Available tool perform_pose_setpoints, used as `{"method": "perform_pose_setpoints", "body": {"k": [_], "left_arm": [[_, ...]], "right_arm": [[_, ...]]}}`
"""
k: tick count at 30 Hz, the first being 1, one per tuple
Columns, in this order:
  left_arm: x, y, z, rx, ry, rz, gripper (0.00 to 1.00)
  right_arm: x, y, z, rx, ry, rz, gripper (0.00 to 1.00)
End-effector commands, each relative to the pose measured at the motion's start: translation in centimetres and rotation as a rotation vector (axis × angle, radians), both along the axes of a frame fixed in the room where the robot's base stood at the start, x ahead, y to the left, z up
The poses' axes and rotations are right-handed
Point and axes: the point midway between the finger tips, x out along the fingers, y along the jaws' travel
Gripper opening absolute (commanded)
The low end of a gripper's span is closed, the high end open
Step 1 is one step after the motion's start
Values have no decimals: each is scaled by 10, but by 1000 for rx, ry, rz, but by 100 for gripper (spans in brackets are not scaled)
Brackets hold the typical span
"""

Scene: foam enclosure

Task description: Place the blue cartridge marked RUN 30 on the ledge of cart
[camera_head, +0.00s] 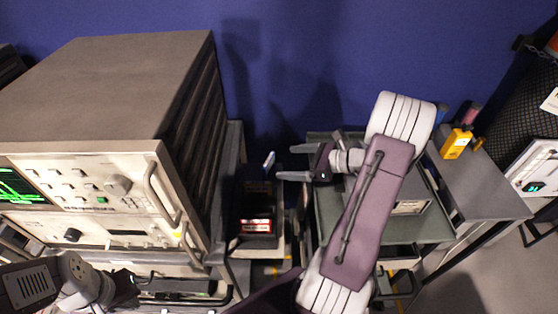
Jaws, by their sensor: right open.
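No marking RUN 30 is legible. A small blue-and-white piece (268,160) stands at the far end of a dark box (258,197) in the middle; I cannot tell whether it is the cartridge. The box has a red-and-white label on its near side. My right gripper (291,162) is open and empty, its fingers pointing left, just right of the blue-and-white piece and apart from it in the picture. My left gripper (132,287) is low at the left before the instrument rack; its fingers are too dark to read. A grey-green cart (440,226) stands under my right arm.
A large beige instrument (100,180) with a green screen fills the left. A grey side table (485,195) at the right holds a yellow device (456,143). A blue wall (300,50) closes the back. The narrow gap around the dark box leaves little room.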

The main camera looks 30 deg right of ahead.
Motion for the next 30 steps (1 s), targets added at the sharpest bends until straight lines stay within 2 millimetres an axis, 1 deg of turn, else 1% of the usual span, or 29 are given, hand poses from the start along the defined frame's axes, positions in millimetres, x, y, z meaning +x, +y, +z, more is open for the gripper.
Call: {"method": "perform_pose_setpoints", "body": {"k": [1,3,6,10,14,27,29,30], "left_arm": [[0,0,3,0,0,0,0],[0,0,5,0,0,0,0],[0,0,7,0,0,0,0],[0,0,8,0,0,0,0],[0,0,8,0,0,0,0],[0,0,8,0,0,0,0],[0,0,10,0,0,0,0],[0,0,13,0,0,0,0]], "right_arm": [[-9,-8,7,-1,-1,-6,94],[-21,-17,13,-1,-2,-6,94],[-36,-27,20,-1,-1,-4,94],[-46,-34,24,0,0,-2,94],[-49,-35,25,1,1,1,94],[-48,-35,25,1,1,1,94],[-45,-30,27,1,0,15,94],[-40,-22,31,-2,-1,44,94]]}}
